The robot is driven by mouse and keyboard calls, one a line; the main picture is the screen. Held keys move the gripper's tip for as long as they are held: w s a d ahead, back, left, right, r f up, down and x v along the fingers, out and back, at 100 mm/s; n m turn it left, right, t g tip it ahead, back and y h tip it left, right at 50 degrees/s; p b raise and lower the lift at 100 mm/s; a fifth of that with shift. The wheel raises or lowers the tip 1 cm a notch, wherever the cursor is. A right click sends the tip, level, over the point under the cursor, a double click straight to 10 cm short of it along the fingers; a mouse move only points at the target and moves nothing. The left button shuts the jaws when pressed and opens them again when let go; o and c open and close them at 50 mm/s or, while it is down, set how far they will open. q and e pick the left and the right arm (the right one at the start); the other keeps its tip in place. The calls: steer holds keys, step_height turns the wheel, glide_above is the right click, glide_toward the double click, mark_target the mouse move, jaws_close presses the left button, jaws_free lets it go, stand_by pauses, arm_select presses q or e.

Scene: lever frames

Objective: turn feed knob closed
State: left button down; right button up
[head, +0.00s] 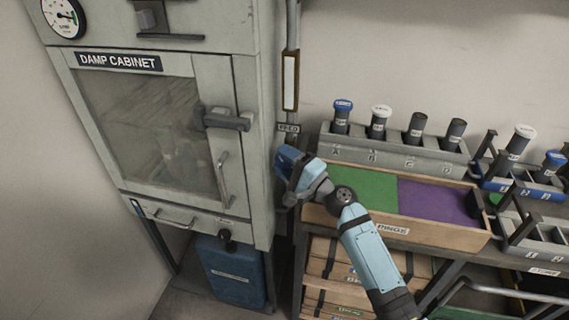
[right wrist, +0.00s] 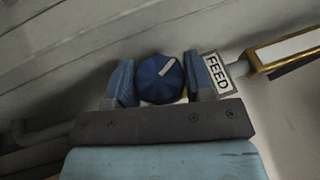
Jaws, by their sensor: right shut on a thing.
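The feed knob (right wrist: 160,79) is round and blue with a white pointer line, and shows between the two fingers in the right wrist view. The pointer slants up to the right there. A FEED label (right wrist: 216,72) is beside it on the right. My right gripper (right wrist: 163,82) is shut on the knob, one blue finger on each side. In the head view my right gripper (head: 288,160) is at the right side of the cabinet, just below the FEED label (head: 288,128), and hides the knob. My left gripper is not in view.
The damp cabinet (head: 222,70) stands left of my right gripper, its door handle (head: 222,119) sticking out nearby. A wooden tray (head: 430,234) with green and purple mats is to the right. A rack (head: 395,155) of capped tubes stands behind it. A pipe with a sight gauge (head: 290,80) rises above the label.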

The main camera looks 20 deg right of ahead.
steer(key=o, duration=0.9)
steer(key=shift+s+d, duration=0.1)
steer(key=shift+s+d+f, duration=0.15)
steer(key=shift+s, duration=0.1)
steer(key=r+v, duration=0.1)
steer(key=v, duration=0.3)
steer(key=b+v, duration=0.1)
steer(key=v, duration=0.4)
steer(key=r+b+v, duration=0.1)
steer(key=v, duration=0.3)
steer(key=shift+s+d+r, duration=0.25)
steer(key=shift+s+d, duration=0.15)
steer(key=shift+s, duration=0.2)
